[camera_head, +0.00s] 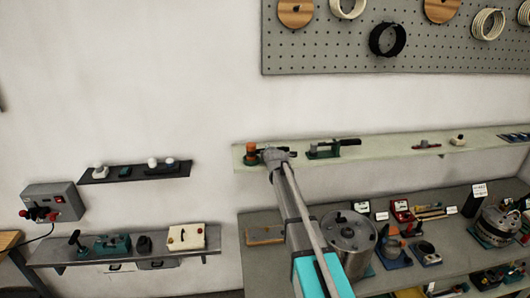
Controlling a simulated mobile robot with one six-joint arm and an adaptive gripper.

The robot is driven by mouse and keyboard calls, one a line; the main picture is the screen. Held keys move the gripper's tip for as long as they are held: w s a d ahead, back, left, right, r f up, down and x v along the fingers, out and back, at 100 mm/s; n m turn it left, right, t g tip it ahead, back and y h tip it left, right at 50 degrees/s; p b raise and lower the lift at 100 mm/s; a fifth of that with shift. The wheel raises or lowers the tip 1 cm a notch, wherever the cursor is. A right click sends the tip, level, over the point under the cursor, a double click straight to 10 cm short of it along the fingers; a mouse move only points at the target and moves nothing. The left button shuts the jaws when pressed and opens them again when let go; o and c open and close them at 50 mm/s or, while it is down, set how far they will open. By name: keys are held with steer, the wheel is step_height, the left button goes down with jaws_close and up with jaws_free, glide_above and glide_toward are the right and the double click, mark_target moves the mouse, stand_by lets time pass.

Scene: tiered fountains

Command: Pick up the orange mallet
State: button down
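An object with an orange, cylinder-like head (251,149) stands at the left end of the long pale wall shelf (395,147), on a small dark green base. It looks like the orange mallet, but it is too small to be sure. My arm reaches up from the bottom centre, and my gripper (277,156) is at the shelf, just right of the orange head. The fingers are too small and partly hidden by my arm, so I cannot tell whether they touch it or are open.
A dark clamp-like tool (333,147) lies on the shelf right of my gripper. Below, a grey bench holds a metal pot (347,236) and several small items. A pegboard (400,58) hangs above. Left are a black shelf (136,173) and a grey shelf (60,257).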

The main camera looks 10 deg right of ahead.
steer(key=shift+r, duration=0.1)
step_height(320, 180, up, 10)
steer(key=p, duration=0.9)
steer(key=shift+f+p, duration=0.2)
steer(key=shift+p, duration=0.2)
steer(key=c, duration=1)
jaws_free()
steer(key=shift+c, duration=0.2)
jaws_close()
